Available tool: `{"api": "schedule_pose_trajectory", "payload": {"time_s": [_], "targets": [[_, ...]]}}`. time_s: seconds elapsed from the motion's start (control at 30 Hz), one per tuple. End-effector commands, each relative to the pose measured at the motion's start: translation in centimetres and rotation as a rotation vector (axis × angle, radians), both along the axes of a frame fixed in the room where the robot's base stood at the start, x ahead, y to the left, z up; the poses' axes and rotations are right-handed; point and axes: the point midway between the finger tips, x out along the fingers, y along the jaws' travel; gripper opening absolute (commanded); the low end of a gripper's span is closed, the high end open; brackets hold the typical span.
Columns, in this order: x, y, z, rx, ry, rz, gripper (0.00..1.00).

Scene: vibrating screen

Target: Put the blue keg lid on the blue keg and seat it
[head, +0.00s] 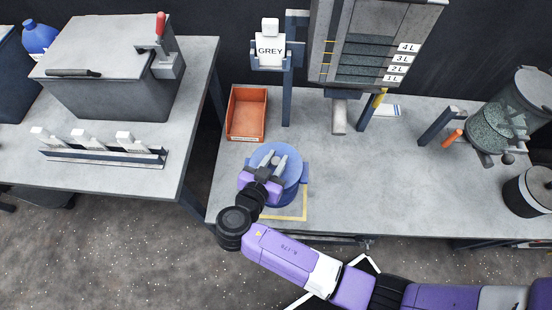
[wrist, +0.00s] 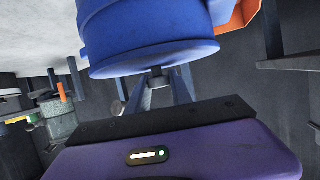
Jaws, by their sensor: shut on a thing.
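The blue keg lid (head: 293,169) is a round blue disc over the top of the blue keg (head: 289,196). My gripper (head: 273,161) is above the lid, its two grey fingers closed on the lid's small dark knob. In the wrist view, the lid (wrist: 155,61) shows its flat face towards my gripper (wrist: 160,86), with the keg (wrist: 140,18) directly behind it. The lid looks roughly centred on the keg. I cannot tell whether it is fully down, as the lid and my arm hide part of the seam.
The keg stands by a yellow outlined square (head: 303,207) near the bench's front edge. An orange bin (head: 247,113) is just behind. A grey sign post (head: 287,95) and a levelled hopper (head: 375,45) stand further back.

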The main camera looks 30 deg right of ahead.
Motion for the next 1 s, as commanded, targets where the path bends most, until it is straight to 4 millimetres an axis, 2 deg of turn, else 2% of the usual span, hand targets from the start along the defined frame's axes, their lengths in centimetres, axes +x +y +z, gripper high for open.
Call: {"api": "schedule_pose_trajectory", "payload": {"time_s": [0.07, 0.1, 0.2, 0.57, 1.0], "targets": [[0.0, 0.0, -0.2, 0.000, 0.000, 0.000, 0.00], [0.0, 0.0, -0.1, 0.000, 0.000, 0.000, 0.32], [0.0, 0.0, -0.1, 0.000, 0.000, 0.000, 0.52], [-0.1, 0.3, -0.1, 0.000, 0.000, 0.001, 0.52], [-3.4, 5.0, 2.2, 0.000, -0.001, 0.002, 0.52]]}}
